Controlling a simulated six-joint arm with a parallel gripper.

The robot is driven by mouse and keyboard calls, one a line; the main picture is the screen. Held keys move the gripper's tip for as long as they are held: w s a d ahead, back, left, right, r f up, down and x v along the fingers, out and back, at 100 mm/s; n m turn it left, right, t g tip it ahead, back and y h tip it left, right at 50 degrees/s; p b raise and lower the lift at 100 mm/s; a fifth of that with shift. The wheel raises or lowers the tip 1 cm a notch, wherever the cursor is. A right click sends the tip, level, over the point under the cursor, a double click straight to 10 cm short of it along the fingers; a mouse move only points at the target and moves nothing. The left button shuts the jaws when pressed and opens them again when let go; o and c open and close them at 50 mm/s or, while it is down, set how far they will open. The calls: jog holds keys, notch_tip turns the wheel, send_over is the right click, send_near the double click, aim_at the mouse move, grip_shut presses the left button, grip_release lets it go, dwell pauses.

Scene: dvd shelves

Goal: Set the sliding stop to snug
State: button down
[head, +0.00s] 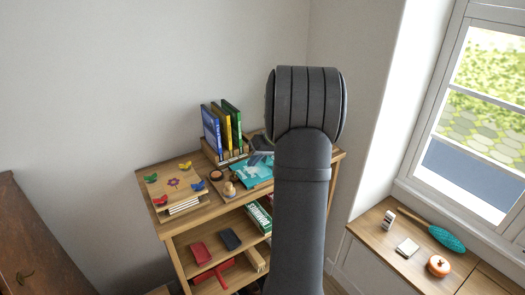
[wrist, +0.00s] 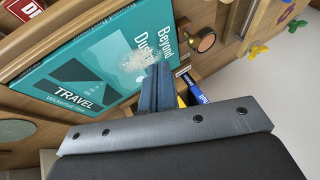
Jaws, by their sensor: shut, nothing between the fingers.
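A wooden rack (head: 233,159) stands on the top of the shelf unit. Upright blue (head: 210,131), yellow (head: 221,127) and green (head: 231,118) cases stand in it. I cannot make out the sliding stop clearly; the right end of the rack is partly behind my arm. My gripper (head: 260,152) is low beside the rack's right end, mostly covered by my arm. In the wrist view its fingers (wrist: 156,88) are closed together with nothing between them. Parts of the yellow and blue cases (wrist: 191,92) show just past the fingers. Whether the fingers touch the rack, I cannot tell.
A teal travel book (head: 252,171) lies on the shelf top by my gripper. Red (head: 201,253) and dark cases lie below. A window bench is right.

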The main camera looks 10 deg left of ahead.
jog(key=shift+s+a+f, duration=0.3)
jog(key=shift+s+a, duration=0.3)
jog(key=shift+a, duration=0.25)
jog(key=shift+s+a+f, duration=0.3)
jog(key=shift+s+a, duration=0.25)
jog(key=shift+a, duration=0.3)
jog(key=shift+s+a, duration=0.35)
jog(key=shift+a, duration=0.05)
jog(key=shift+f, duration=0.1)
jog(key=w+d, duration=0.1)
jog(key=d+r, duration=0.1)
jog(key=w+d, duration=0.1)
jog(key=shift+w+d+r, duration=0.3)
jog(key=shift+d+r, duration=0.1)
jog(key=v, duration=0.9)
jog(key=shift+s, duration=0.1)
